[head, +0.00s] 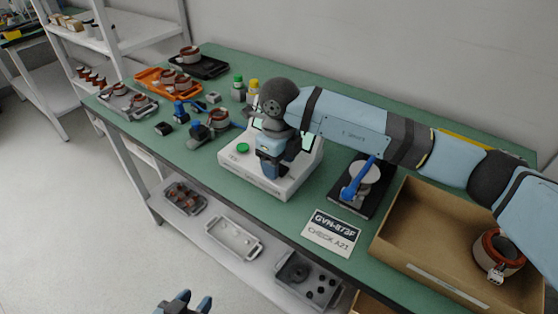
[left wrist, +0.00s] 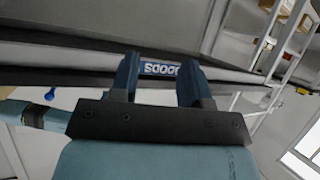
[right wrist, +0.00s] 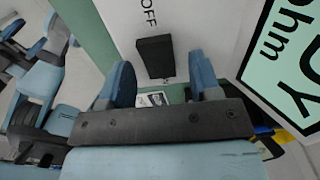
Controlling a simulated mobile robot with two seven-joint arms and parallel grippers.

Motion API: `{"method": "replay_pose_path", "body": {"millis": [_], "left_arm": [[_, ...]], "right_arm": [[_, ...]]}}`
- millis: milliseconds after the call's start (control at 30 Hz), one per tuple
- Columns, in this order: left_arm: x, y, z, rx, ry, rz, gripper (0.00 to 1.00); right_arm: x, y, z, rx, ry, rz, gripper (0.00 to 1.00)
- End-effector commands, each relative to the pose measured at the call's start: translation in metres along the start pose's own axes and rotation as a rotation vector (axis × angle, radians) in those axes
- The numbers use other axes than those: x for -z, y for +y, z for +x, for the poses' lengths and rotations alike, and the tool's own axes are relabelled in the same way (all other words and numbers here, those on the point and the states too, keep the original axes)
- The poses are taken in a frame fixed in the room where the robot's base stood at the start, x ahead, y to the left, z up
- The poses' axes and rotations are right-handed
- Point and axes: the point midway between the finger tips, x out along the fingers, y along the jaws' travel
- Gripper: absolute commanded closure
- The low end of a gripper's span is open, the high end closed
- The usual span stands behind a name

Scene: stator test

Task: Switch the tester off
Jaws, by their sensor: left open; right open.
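The tester (head: 236,165) is a white box on the green bench, with a green button (head: 243,147) on its top. My right gripper (head: 272,170) is over the tester and points down, hiding part of its top. In the right wrist view, a black switch (right wrist: 155,57) sits on the white panel below the word OFF, just beyond the open fingertips (right wrist: 162,75). The fingers look apart from it, with nothing between them. A pale green display (right wrist: 290,55) shows part of its text. My left gripper (head: 185,303) is open and empty, low in front of the bench.
A black stand with a blue lever (head: 357,180), a label card (head: 332,233) and a cardboard box (head: 410,215) with a stator (head: 498,256) are right of the tester. Stators, trays and small bottles (head: 239,89) crowd the left side. A shelf with trays (head: 233,237) lies below.

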Motion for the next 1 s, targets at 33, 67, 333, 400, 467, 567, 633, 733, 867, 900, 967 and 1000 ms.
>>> {"method": "replay_pose_path", "body": {"millis": [33, 67, 333, 400, 467, 567, 633, 733, 867, 900, 967, 1000], "left_arm": [[0.0, 0.0, 0.0, 0.0, 0.0, 0.0, 0.57], [0.0, 0.0, 0.0, 0.0, 0.0, 0.0, 0.57], [0.0, 0.0, 0.0, -0.001, 0.001, 0.0, 0.57], [0.002, 0.0, -0.001, -0.001, 0.001, 0.0, 0.57], [0.005, 0.001, -0.003, 0.0, 0.0, 0.002, 0.57], [0.007, 0.0, -0.004, 0.002, -0.004, 0.005, 0.57], [0.005, 0.0, -0.004, 0.004, -0.009, 0.007, 0.57], [0.0, -0.002, -0.003, 0.007, -0.021, 0.008, 0.57], [-0.004, -0.003, -0.001, 0.01, -0.027, 0.009, 0.57], [-0.004, -0.003, -0.001, 0.01, -0.026, 0.009, 0.57], [-0.003, -0.003, -0.002, 0.01, -0.025, 0.009, 0.57], [-0.002, -0.003, -0.002, 0.01, -0.023, 0.009, 0.57]], "right_arm": [[0.0, 0.0, 0.0, 0.0, 0.0, 0.0, 0.43], [0.0, 0.0, 0.0, 0.0, 0.0, 0.0, 0.47], [0.0, 0.0, -0.001, 0.0, 0.0, 0.0, 0.92], [-0.001, 0.0, -0.002, 0.001, 0.017, 0.0, 0.92], [-0.003, 0.001, -0.004, 0.001, 0.054, -0.001, 0.92], [-0.006, 0.001, -0.005, 0.003, 0.147, -0.001, 0.92], [-0.007, 0.0, -0.003, 0.002, 0.202, 0.0, 0.92], [-0.007, 0.0, -0.002, 0.001, 0.249, 0.001, 0.92], [-0.007, 0.0, -0.001, 0.001, 0.261, 0.0, 0.92], [-0.007, 0.0, -0.001, 0.001, 0.261, 0.0, 0.92], [-0.007, 0.0, -0.001, 0.001, 0.26, 0.0, 0.92], [-0.007, 0.0, -0.001, 0.0, 0.26, 0.0, 0.92]]}}
